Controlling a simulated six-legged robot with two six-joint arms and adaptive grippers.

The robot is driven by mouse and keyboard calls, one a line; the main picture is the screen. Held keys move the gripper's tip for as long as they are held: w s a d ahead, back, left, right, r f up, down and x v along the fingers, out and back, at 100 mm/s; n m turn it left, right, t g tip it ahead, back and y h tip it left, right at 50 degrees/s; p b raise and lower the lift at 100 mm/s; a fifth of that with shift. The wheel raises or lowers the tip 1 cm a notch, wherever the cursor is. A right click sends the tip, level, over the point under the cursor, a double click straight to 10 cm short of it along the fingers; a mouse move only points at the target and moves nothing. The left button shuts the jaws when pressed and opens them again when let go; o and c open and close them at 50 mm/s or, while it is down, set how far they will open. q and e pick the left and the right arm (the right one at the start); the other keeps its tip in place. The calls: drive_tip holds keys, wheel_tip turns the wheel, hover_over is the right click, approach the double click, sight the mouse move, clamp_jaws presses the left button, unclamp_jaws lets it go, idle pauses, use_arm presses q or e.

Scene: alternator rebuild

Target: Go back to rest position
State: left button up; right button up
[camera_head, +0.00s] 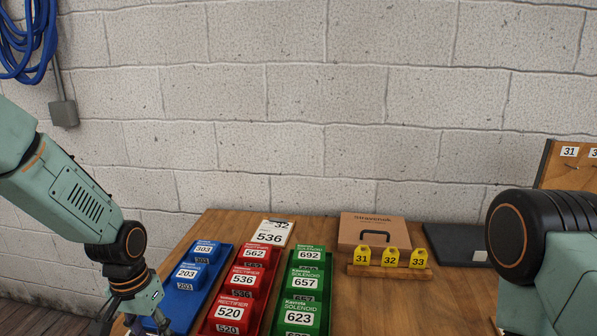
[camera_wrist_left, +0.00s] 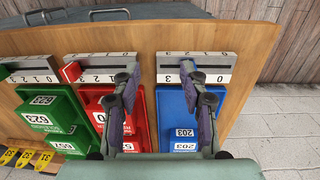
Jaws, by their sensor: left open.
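My left gripper (camera_head: 130,318) hangs low at the left front of the workbench, its fingertips cut off by the lower edge of the head view. In the left wrist view the gripper (camera_wrist_left: 160,72) has its two fingers spread apart with nothing between them. It is above the bench edge by the numbered strips, over the red and blue trays. My right arm (camera_head: 560,270) comes in at the right of the head view. Its gripper is outside the picture.
Blue (camera_head: 177,316), red (camera_head: 262,308) and green (camera_head: 322,326) trays hold labelled boxes. Yellow tags (camera_head: 390,257) stand before a brown case (camera_head: 350,228). A dark flat object (camera_head: 440,240) lies right. Numbered strips (camera_wrist_left: 195,78) line the bench edge.

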use_arm(q)
drive_tip(key=s+d+f, duration=0.4)
drive_tip(key=s+f, duration=0.3)
drive_tip(key=f, duration=0.1)
drive_tip(key=s+d+f+n, duration=0.15)
drive_tip(key=s+f, duration=0.25)
drive_tip(key=s, duration=0.7)
drive_tip(key=s+d+f, duration=0.2)
drive_tip(key=s+f, duration=0.2)
drive_tip(key=s, duration=0.8)
wheel_tip(320, 180, down, 11)
drive_tip(key=b, duration=1.1)
drive_tip(key=shift+w+f+y+b, duration=0.15)
drive_tip(key=shift+w+y+b, duration=0.15)
drive_tip(key=shift+w+b, duration=0.1)
drive_tip(key=shift+a, duration=0.15)
